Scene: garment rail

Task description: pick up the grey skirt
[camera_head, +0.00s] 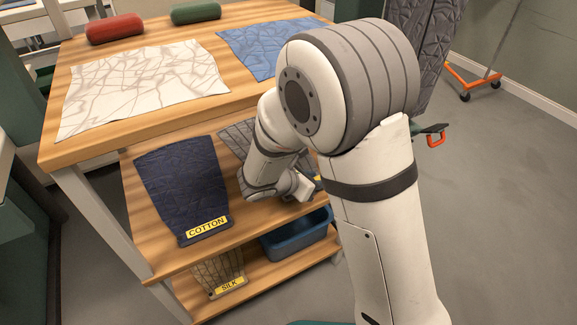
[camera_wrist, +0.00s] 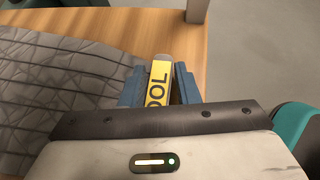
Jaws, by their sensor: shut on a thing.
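The grey skirt (camera_head: 236,137) lies on the middle shelf of the wooden table, mostly hidden behind my arm in the head view. In the wrist view, the grey quilted skirt (camera_wrist: 60,85) lies flat on the wood to the left of my gripper. My gripper (camera_wrist: 158,88) has its blue fingers on either side of a yellow label ending in "OOL", at the skirt's edge. The fingers are shut on it. In the head view the fingertips are largely hidden by my wrist, with a bit of yellow label showing beside it.
A dark blue garment labelled COTTON (camera_head: 185,190) lies left on the same shelf. Below are a garment labelled SILK (camera_head: 218,271) and a blue bin (camera_head: 297,240). The tabletop above holds a white patterned cloth (camera_head: 140,82) and a blue cloth (camera_head: 260,50).

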